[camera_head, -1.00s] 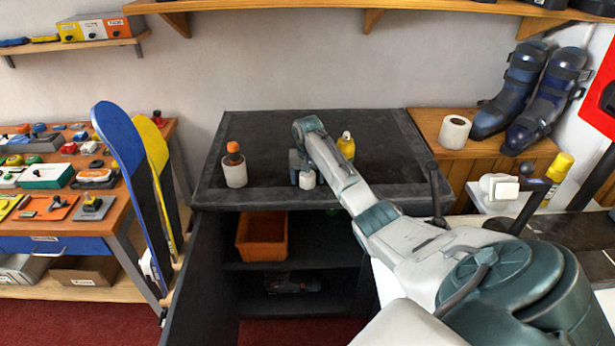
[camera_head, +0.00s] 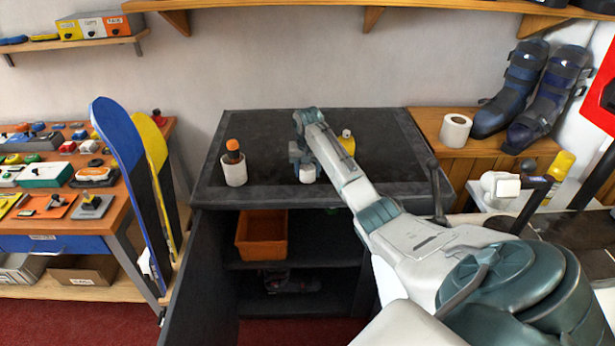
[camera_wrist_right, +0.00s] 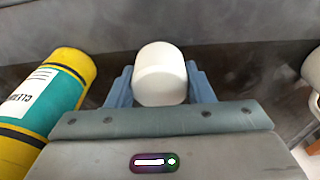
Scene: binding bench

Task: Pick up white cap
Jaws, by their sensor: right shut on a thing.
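The white cap (camera_head: 307,174) is a small white cylinder near the front of the dark bench top. My right gripper (camera_head: 298,160) is over the bench with its jaws shut on the cap. In the right wrist view the cap (camera_wrist_right: 160,74) sits between the two blue fingers of the gripper (camera_wrist_right: 160,88). Whether the cap touches the bench top cannot be told. My left gripper does not show.
A yellow bottle (camera_head: 347,143) with a label, also in the right wrist view (camera_wrist_right: 48,108), stands close to my right gripper. A white roll with an orange-topped bottle (camera_head: 234,172) stands at the left of the bench top (camera_head: 270,125). Blue and yellow skis (camera_head: 120,150) lean at left.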

